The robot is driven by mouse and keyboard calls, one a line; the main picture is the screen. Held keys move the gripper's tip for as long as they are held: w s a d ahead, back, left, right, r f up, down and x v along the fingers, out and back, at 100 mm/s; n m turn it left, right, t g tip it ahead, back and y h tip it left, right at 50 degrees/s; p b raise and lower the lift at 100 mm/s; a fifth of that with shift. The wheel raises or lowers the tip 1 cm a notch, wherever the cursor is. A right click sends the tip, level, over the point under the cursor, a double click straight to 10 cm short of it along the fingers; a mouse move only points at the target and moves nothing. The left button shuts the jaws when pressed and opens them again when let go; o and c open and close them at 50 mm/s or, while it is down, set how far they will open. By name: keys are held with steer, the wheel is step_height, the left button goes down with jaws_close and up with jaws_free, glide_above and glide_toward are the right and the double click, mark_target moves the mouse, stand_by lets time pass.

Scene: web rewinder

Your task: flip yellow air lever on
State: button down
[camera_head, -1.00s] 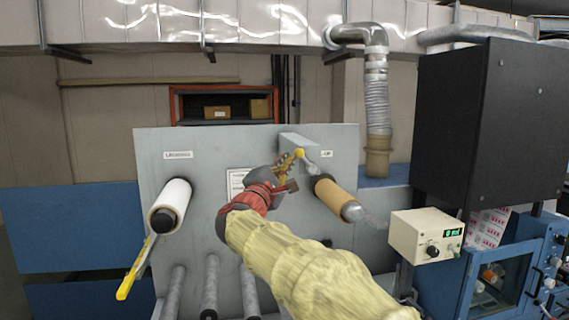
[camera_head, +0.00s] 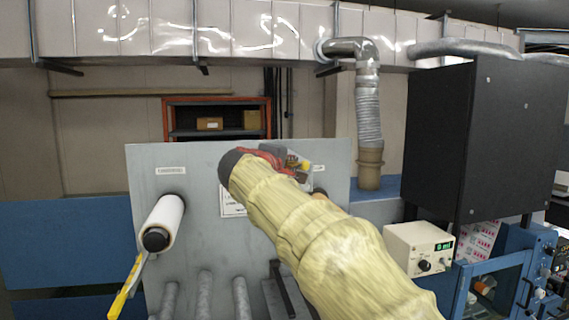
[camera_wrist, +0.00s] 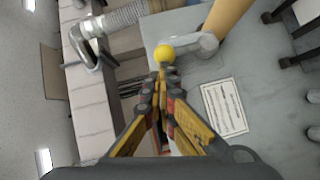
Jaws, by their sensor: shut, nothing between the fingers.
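The yellow ball knob (camera_wrist: 164,54) sits on the end of a short grey-silver lever arm (camera_wrist: 200,46) in the wrist view. My gripper (camera_wrist: 161,74) is shut and empty, its fingertips right at the near side of the knob. I cannot tell whether they touch it. In the head view my arm covers most of this area of the grey panel (camera_head: 190,205); only part of my gripper (camera_head: 295,163) shows, and the lever is not clearly visible there.
A white roll (camera_head: 166,220) juts from the panel at left, with a long yellow-handled bar (camera_head: 125,292) below it. A brown roll (camera_wrist: 228,16) is close beside the lever. A cream control box (camera_head: 418,248) and black cabinet (camera_head: 490,140) stand at right.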

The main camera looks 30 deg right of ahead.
steer(key=shift+s+d+r+m+g+y+p, duration=0.15)
steer(key=shift+s+d+m+y+p, duration=0.1)
steer(key=shift+d+m+y+p, duration=0.5)
steer(key=shift+s+d+r+m+g+y+p, duration=0.15)
steer(key=shift+d+m+y+p, duration=0.35)
steer(key=shift+d, duration=0.5)
steer(key=shift+s+d+r+m+g+y+p, duration=0.15)
steer(key=shift+s+d+m+y+p, duration=0.15)
steer(key=shift+d+m+y+p, duration=0.4)
steer(key=shift+d, duration=0.25)
